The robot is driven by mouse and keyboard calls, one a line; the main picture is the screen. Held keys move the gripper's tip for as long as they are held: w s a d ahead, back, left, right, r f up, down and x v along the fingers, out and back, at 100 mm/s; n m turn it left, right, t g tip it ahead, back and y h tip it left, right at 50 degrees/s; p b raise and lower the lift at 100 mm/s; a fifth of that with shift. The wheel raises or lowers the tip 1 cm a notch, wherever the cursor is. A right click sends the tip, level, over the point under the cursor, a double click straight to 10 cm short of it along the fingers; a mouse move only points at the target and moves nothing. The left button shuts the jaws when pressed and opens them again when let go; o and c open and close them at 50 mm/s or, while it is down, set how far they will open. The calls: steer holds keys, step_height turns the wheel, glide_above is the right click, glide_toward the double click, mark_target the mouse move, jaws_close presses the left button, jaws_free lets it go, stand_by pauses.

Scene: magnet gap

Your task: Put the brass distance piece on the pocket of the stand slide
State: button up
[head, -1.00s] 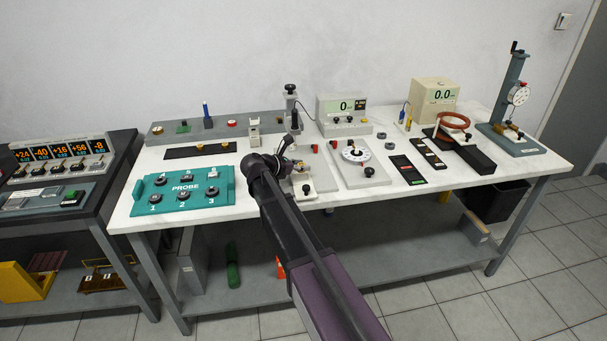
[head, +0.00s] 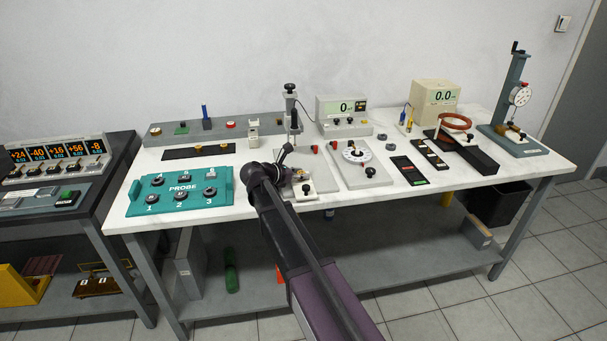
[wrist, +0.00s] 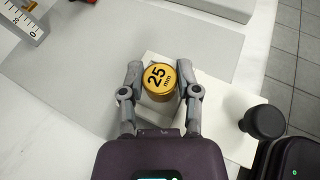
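The brass distance piece (wrist: 159,78) is a short gold cylinder with "25 mm" on its top face. It sits between the two fingers of my gripper (wrist: 160,82) in the wrist view, and both fingertips appear to touch its sides. The stand slide (wrist: 222,122) is a cream plate with a black knob, under and beside the piece. The piece covers the pocket area, so I cannot tell whether it rests in the pocket or hangs just above it.
The grey stand base (wrist: 80,70) lies around the slide. A black knob (wrist: 264,121) stands to the right in the wrist view. A scale (wrist: 24,20) is at the upper left. The teal probe board (head: 178,192) and the dial plate (head: 360,165) flank the stand on the bench.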

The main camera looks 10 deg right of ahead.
steer(key=shift+o, duration=1.4)
steer(key=shift+r, duration=0.1)
steer(key=shift+r, duration=0.15)
steer(key=p+v, duration=0.4)
steer(key=v, duration=0.6)
steer(key=shift+s+a+r, duration=0.1)
steer(key=shift+a+r, duration=0.05)
steer(key=shift+p+v, duration=0.45)
steer(key=shift+v, duration=0.3)
